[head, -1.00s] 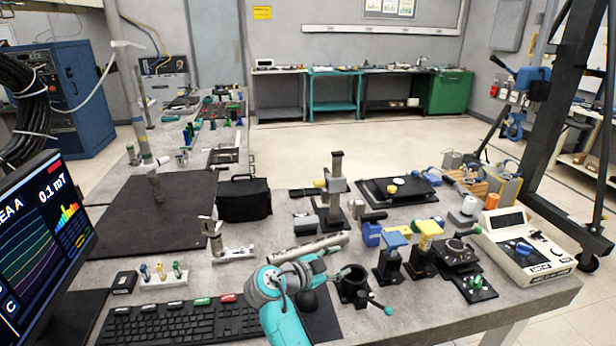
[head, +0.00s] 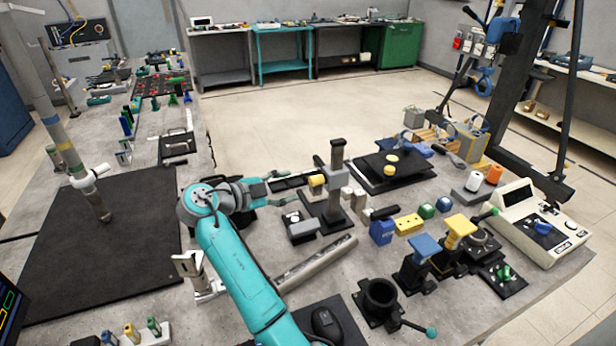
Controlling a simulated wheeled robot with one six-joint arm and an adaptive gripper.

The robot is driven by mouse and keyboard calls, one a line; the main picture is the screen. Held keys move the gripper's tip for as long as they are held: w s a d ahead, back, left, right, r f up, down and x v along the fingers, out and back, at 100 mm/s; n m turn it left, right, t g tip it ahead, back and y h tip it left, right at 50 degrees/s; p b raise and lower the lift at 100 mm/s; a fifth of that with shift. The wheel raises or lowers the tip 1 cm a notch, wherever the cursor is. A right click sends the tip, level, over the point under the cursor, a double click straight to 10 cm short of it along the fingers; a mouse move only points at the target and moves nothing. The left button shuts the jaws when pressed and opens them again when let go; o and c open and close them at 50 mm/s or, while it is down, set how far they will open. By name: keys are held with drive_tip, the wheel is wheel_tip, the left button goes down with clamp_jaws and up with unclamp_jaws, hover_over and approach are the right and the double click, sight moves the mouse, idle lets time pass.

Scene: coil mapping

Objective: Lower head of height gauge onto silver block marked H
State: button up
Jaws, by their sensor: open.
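The height gauge (head: 335,180) stands upright on a dark base, with a grey column and a grey head carrying a yellow knob (head: 317,181). My gripper (head: 282,188) is open and empty, a little to the left of the gauge head and apart from it in the picture. Other grey blocks (head: 356,199) stand at the right of the column. No letter H is readable on any block, so I cannot tell which is marked.
A grey bar (head: 315,262) lies in front of the gauge. A blue block (head: 381,231) and a yellow block (head: 408,225) stand to its right. A black plate (head: 390,172) lies behind. A black ring holder (head: 380,298) stands at the front. Bare floor lies beyond the bench.

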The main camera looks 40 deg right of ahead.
sight(310, 182)
drive_tip(key=x, duration=1)
clamp_jaws()
